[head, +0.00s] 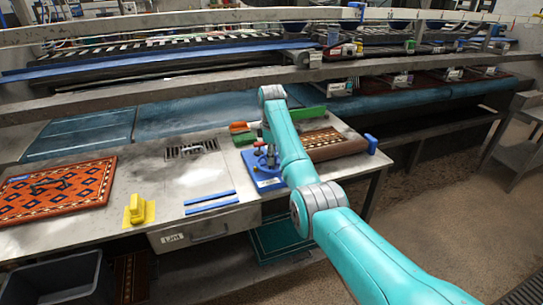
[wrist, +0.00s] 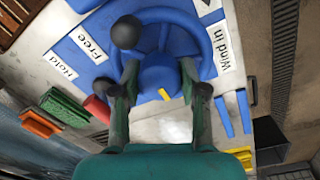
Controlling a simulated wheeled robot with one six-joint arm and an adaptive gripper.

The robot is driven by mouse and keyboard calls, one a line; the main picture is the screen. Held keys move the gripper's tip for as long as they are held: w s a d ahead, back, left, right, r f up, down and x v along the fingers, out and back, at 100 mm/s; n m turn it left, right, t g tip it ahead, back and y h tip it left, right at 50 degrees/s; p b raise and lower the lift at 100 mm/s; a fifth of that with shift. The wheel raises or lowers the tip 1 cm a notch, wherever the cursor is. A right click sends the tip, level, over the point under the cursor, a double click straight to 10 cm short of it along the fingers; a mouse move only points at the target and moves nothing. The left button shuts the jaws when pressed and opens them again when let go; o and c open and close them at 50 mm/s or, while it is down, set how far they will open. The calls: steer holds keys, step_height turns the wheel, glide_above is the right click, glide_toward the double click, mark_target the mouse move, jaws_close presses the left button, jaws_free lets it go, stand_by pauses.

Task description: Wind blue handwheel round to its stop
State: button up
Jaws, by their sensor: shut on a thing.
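The blue handwheel (wrist: 208,62) fills the upper middle of the wrist view, with its rim, spokes and round centre hub showing. A black ball knob (wrist: 127,32) stands at the upper left of its rim. My gripper (wrist: 158,72) has a finger on each side of the hub and is shut on the handwheel. A small yellow mark (wrist: 163,94) shows below the hub. White labels read "Free" (wrist: 90,48), "Hold" (wrist: 62,66) and "Wind In" (wrist: 224,48). In the head view the blue base (head: 266,183) sits on the bench, with the wheel partly hidden by my arm.
An orange patterned rug (head: 58,190), a yellow handled block (head: 138,210) and blue strips (head: 211,201) lie on the bench to the left. A rolled rug (head: 338,144) and a green block (head: 311,113) are close to the right. A drain grate (head: 192,150) lies behind.

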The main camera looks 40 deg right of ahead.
steer(key=m, duration=0.5)
steer(key=shift+m, duration=0.3)
steer(key=m, duration=0.9)
steer(key=shift+a+m, duration=0.1)
steer(key=shift+m, duration=0.3)
steer(key=m, duration=0.5)
steer(key=shift+m+g, duration=0.3)
steer(key=m, duration=0.5)
steer(key=shift+w, duration=0.1)
steer(key=m, duration=0.5)
steer(key=shift+m, duration=0.4)
steer(key=m, duration=0.5)
steer(key=shift+y, duration=0.3)
steer(key=m, duration=0.5)
